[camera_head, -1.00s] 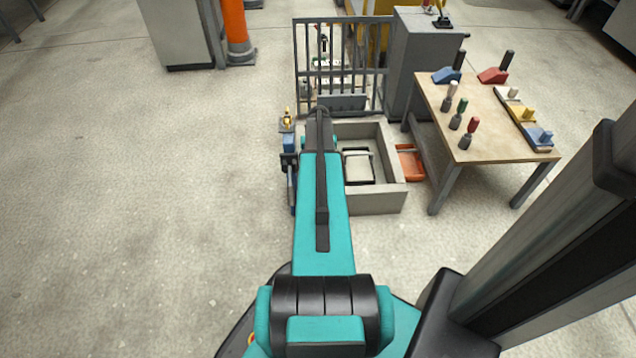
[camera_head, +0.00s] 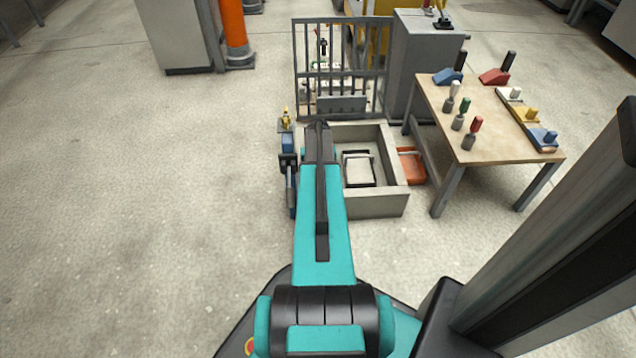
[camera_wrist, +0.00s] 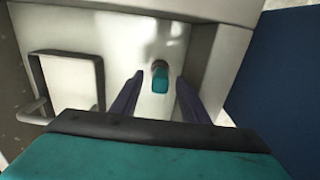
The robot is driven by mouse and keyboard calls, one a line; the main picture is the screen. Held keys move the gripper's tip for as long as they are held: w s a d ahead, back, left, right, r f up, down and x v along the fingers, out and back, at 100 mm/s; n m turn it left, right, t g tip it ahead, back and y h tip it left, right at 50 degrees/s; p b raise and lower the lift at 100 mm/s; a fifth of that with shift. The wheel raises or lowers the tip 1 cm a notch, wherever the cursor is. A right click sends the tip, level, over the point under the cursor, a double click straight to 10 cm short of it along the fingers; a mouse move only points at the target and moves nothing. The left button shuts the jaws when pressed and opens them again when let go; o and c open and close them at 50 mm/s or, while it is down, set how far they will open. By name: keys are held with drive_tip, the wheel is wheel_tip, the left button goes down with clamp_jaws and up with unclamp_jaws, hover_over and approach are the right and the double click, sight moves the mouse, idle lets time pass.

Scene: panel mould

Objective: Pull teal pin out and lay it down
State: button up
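The teal pin (camera_wrist: 160,76) stands in the light floor of the mould (camera_wrist: 130,50) in the wrist view, with its teal end toward me. My gripper (camera_wrist: 156,85) is open, with one dark finger on each side of the pin. I see a gap between the pin and each finger; whether the fingertips reach its depth I cannot tell. In the head view the box-shaped mould (camera_head: 375,204) stands on the floor, and my arm hides the pin and the gripper.
A handled light panel (camera_wrist: 70,80) lies inside the mould, left of the gripper in the wrist view. A barred gate (camera_head: 340,60) stands behind the mould. A wooden table (camera_head: 490,120) with tools is at right, an orange tray (camera_head: 412,168) beside the mould. Floor at left is clear.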

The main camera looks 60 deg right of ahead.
clamp_jaws()
drive_tip(key=shift+r, duration=0.15)
drive_tip(key=shift+r+p, duration=2.15)
drive_tip(key=shift+r, duration=0.75)
drive_tip(key=shift+r, duration=0.15)
drive_tip(key=shift+r+p, duration=1.65)
drive_tip(key=shift+r, duration=0.2)
